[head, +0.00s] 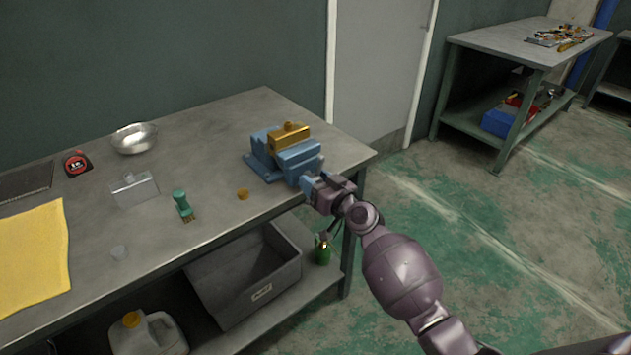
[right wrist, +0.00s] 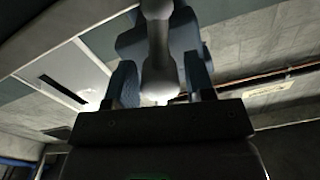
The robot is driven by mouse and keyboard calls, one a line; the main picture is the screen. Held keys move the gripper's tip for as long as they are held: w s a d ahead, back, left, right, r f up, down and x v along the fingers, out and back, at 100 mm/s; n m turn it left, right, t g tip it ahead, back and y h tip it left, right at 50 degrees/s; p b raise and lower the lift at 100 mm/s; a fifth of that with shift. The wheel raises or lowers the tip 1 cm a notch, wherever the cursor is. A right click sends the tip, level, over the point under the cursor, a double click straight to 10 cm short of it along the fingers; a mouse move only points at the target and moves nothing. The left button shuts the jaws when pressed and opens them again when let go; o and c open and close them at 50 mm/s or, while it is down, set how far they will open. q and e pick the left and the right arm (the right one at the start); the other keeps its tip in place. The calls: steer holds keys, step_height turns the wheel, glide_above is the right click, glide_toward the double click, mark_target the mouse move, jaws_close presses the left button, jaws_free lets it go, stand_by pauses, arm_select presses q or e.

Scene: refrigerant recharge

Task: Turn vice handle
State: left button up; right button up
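The blue vice (head: 262,160) stands at the right end of the workbench, with a brass-coloured block (head: 290,137) on top at its jaws. My right gripper (head: 308,184) is at the vice's front end, by the bench's front edge. In the right wrist view, the two dark fingers of this gripper (right wrist: 160,88) stand apart on either side of the pale grey vice handle (right wrist: 157,60). The fingers look open around it; whether either one touches it is hard to tell. In the head view the handle is hidden by the gripper. My left gripper is not in view.
The workbench (head: 217,128) also bears a metal bowl (head: 134,139), a tape measure (head: 77,163), a green brush (head: 182,204), a small brass piece (head: 243,194) and a yellow cloth (head: 32,258). A grey bin (head: 250,285) sits on the lower shelf. The floor at right is clear.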

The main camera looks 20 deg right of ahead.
steer(key=c, duration=0.6)
steer(key=shift+c, duration=0.2)
steer(key=shift+m, duration=0.3)
steer(key=m, duration=0.3)
steer(key=shift+f+m, duration=0.1)
steer(key=shift+m, duration=0.3)
steer(key=m, duration=0.4)
steer(key=shift+m, duration=0.3)
steer(key=m, duration=0.4)
steer(key=shift+m, duration=0.3)
steer(key=shift+d+f+m+p, duration=0.1)
steer(key=shift+m+p, duration=0.35)
steer(key=shift+m, duration=1.45)
